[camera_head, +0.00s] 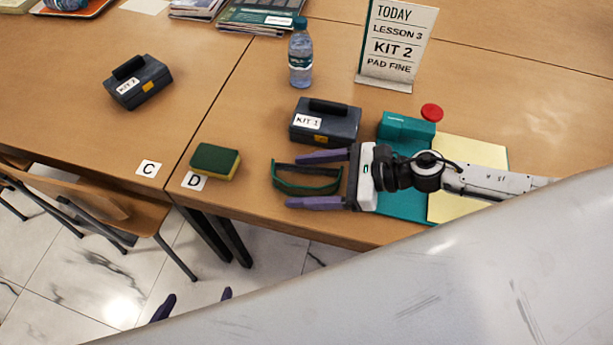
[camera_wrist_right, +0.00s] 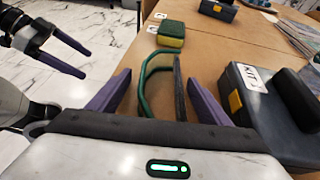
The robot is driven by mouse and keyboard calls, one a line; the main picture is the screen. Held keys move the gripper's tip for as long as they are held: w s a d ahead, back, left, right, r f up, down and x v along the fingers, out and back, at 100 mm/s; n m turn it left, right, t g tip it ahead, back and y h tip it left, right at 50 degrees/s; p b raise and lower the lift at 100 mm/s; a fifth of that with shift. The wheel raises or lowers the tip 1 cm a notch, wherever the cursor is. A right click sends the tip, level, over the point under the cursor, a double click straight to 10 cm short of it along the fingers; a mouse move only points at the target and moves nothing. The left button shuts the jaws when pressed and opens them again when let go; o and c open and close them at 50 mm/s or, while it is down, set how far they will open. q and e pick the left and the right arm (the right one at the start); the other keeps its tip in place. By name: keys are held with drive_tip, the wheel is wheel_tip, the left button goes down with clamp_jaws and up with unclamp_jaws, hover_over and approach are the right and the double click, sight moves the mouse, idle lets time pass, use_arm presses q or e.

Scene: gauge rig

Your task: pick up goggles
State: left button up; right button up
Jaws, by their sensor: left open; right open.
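The green-framed goggles (camera_head: 307,190) lie on the table near its front edge, beside the sponge. They also show in the right wrist view (camera_wrist_right: 144,88). My right gripper (camera_head: 294,180) is open, with one purple finger on either side of the goggles. In the right wrist view its fingers (camera_wrist_right: 159,78) flank the frame, with nothing clamped. Whether a finger touches the goggles I cannot tell. My left gripper (camera_head: 194,300) is low in front of the table, mostly hidden by a large pale surface. It shows open and empty in the right wrist view (camera_wrist_right: 86,63).
The KIT 1 case (camera_head: 325,122) stands just behind my right gripper. A green-yellow sponge (camera_head: 215,161) sits left of the goggles by label D. A teal device (camera_head: 405,128) is under my right arm. A bottle (camera_head: 300,55), lesson sign (camera_head: 395,40) and KIT 2 case (camera_head: 138,80) stand farther back.

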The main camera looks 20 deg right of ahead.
drive_tip(key=c, duration=1.1)
